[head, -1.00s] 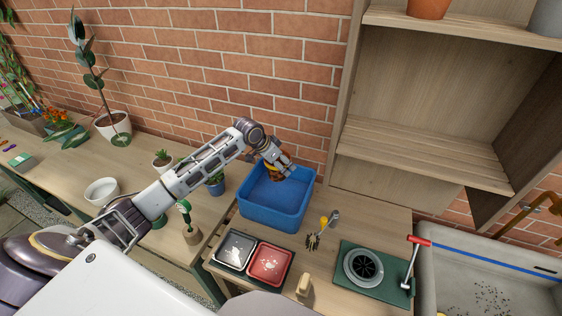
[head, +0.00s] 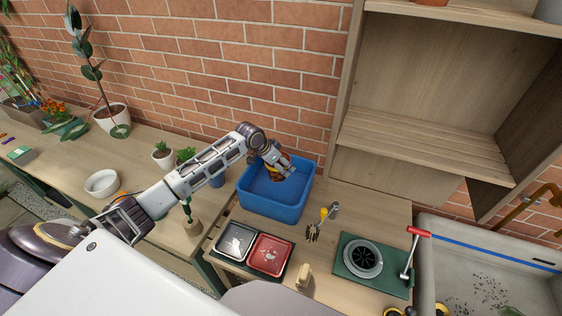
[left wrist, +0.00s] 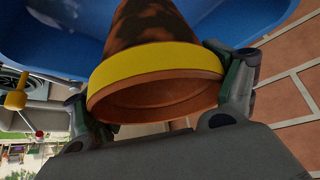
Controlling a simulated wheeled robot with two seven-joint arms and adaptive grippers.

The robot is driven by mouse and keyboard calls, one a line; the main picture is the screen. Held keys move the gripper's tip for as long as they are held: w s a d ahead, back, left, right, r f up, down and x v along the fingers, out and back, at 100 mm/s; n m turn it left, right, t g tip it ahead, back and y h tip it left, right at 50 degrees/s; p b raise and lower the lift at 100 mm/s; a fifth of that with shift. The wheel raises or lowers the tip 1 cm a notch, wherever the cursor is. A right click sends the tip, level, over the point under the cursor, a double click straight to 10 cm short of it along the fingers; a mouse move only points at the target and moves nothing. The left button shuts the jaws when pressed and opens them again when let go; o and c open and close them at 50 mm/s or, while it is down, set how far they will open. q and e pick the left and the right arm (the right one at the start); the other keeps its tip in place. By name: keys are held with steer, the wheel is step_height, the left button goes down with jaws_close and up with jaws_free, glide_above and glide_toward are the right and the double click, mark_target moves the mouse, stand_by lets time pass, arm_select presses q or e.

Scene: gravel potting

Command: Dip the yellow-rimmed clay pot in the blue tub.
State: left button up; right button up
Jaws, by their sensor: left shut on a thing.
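The blue tub (head: 272,205) stands on the wooden bench against the brick wall. My left gripper (head: 282,169) is over the tub's far part. The left wrist view shows it shut on the yellow-rimmed clay pot (left wrist: 158,66), one finger on each side of the rim. The pot's orange-brown clay has dark mottled patches on its body, and its open mouth faces my wrist. Its far end points toward the inside of the blue tub, which also shows in the left wrist view (left wrist: 50,38). Whether the pot touches the tub's floor is hidden. My right gripper is not in view.
A grey tray (head: 235,241) and a red tray (head: 270,255) sit in front of the tub. A yellow-handled tool (head: 323,213) and a green plate with a round black-centred fixture (head: 361,257) lie to its right. Potted plants and a white bowl (head: 102,183) stand left.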

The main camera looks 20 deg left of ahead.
arm_select(q)
steer(key=shift+f+b, duration=1.95)
steer(key=shift+f, duration=3.1)
steer(key=shift+f, duration=0.25)
steer(key=shift+r+p, duration=0.1)
steer(key=shift+p, duration=0.2)
steer(key=shift+r+p, duration=2.15)
steer(key=shift+r, duration=0.4)
step_height(320, 180, up, 10)
steer(key=shift+f, duration=0.1)
